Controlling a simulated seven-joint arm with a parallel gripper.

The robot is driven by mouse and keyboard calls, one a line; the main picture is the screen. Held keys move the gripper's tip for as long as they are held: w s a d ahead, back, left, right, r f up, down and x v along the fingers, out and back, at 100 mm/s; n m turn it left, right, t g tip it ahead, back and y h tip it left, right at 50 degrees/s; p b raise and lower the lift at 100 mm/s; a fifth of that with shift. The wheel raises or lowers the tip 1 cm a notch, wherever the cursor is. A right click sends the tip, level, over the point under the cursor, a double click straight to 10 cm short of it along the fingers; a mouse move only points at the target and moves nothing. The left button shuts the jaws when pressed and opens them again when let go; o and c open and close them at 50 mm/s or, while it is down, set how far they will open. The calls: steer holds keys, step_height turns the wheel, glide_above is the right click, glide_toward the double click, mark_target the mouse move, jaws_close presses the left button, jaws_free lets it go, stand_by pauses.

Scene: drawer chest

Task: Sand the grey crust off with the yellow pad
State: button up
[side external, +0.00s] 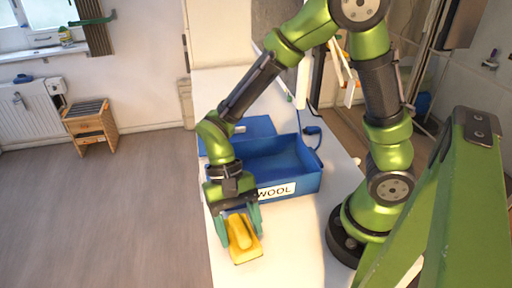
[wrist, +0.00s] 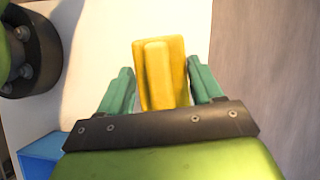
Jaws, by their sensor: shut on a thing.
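The yellow pad (side external: 247,254), a block with a raised grip along its top, is at the front end of the white table. My gripper (side external: 238,226) points down with its teal fingers either side of the pad and is shut on it. The wrist view also shows the pad (wrist: 176,92) between the fingers, near the table edge. I cannot tell whether its underside touches the table. No grey crust shows in either view; the pad or my arm may hide it.
An open blue drawer box (side external: 284,184) labelled WOOL stands just behind my gripper. A blue panel (side external: 252,129) lies behind it. The white table (side external: 296,236) is bare right of the pad. Its left edge drops to wooden floor (side external: 110,220).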

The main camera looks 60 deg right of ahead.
steer(key=shift+r, duration=3.3)
steer(key=shift+f, duration=0.3)
steer(key=shift+f, duration=3.1)
steer(key=shift+w+d+f, duration=0.1)
steer(key=shift+d+f, duration=0.05)
steer(key=shift+f, duration=0.25)
steer(key=shift+w+d+f, duration=0.1)
steer(key=shift+f, duration=0.3)
steer(key=shift+c, duration=0.5)
steer(key=shift+w+d, duration=1.8)
steer(key=shift+w, duration=0.15)
steer(key=shift+s+a, duration=1.95)
steer(key=shift+s, duration=0.2)
steer(key=shift+r, duration=4.05)
